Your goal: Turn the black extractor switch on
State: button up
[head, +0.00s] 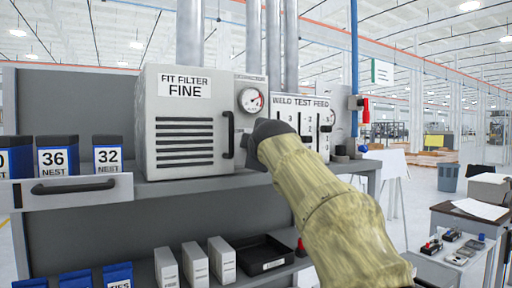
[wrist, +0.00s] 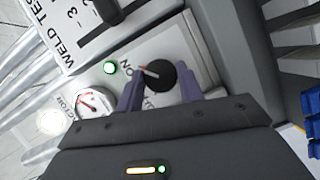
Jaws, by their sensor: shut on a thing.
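The black extractor switch (wrist: 158,75) is a round knob on a light panel (wrist: 205,65) in the wrist view. Its red and white pointer mark faces left, toward the printed ON. In the head view my dark gripper body (head: 268,130) is at the extractor panel, below the gauge (head: 251,100). My arm and gripper hide the switch there.
Left of the panel is the FIT FILTER FINE box (head: 186,122) with a black handle. Right of it is the WELD TEST FEED panel (head: 318,118) with slotted levers. The grey shelf (head: 200,187) runs below. A drawer (head: 75,190) sticks out at left.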

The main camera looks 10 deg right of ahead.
jog(key=o, duration=1)
jog(key=s+a+r+b, duration=0.1)
jog(key=s+b, duration=0.5)
jog(key=s, duration=1.1)
jog(key=shift+r, duration=0.35)
jog(key=shift+s, duration=0.1)
